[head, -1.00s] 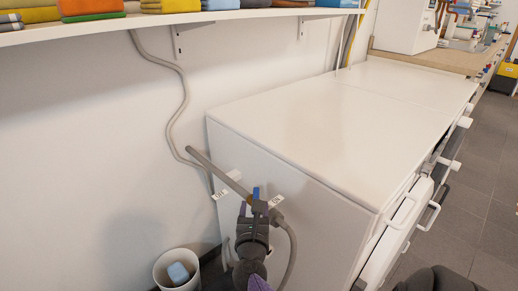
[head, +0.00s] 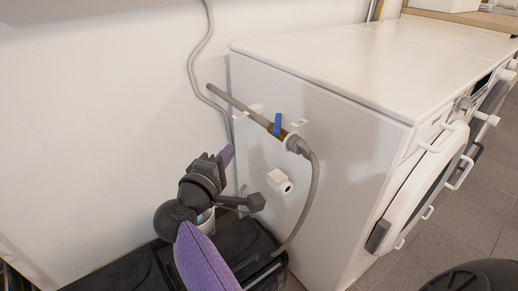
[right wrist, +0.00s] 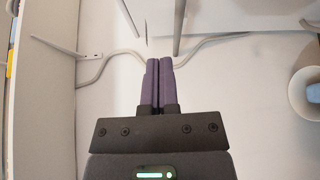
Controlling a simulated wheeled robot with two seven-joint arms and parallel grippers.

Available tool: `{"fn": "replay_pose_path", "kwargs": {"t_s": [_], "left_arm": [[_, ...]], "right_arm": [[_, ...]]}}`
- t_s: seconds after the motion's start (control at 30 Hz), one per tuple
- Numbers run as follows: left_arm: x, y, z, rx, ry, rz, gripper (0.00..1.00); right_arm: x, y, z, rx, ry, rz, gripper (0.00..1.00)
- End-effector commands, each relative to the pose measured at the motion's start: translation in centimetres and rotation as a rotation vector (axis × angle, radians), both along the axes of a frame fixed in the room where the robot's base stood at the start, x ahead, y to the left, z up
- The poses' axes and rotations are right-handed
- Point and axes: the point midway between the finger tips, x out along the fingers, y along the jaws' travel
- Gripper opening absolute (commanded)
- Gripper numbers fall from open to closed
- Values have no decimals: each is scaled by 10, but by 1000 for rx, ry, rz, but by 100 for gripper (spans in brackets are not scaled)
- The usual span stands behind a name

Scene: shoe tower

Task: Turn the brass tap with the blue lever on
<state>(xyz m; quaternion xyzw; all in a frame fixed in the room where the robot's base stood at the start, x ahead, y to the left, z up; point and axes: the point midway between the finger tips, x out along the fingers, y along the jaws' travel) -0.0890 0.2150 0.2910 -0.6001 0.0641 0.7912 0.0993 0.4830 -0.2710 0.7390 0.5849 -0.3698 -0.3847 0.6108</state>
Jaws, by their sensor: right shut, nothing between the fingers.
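The brass tap (head: 269,127) sits in a grey pipe along the side of the white machine. Its blue lever (head: 278,122) stands up, crosswise to the pipe. My right gripper (head: 229,157) is left of and below the tap, apart from it. Its purple fingers (right wrist: 159,82) are together and empty in the right wrist view. I cannot make out the tap in that view. My left gripper is not in view.
A grey hose (head: 313,190) bends down from the tap's right end. A white fitting (head: 281,182) juts from the machine's side (head: 345,165) below the tap. A white bin (right wrist: 303,93) stands near the wall, partly hidden by my arm in the head view.

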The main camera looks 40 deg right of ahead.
Motion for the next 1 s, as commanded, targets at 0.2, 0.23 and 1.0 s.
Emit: {"fn": "replay_pose_path", "kwargs": {"t_s": [0.2,0.23,1.0], "left_arm": [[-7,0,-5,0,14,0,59],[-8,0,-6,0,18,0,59],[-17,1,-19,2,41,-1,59]], "right_arm": [[12,-25,3,19,-41,-9,0],[15,-31,3,19,-40,-8,0],[11,-114,4,19,-36,-5,0]]}}
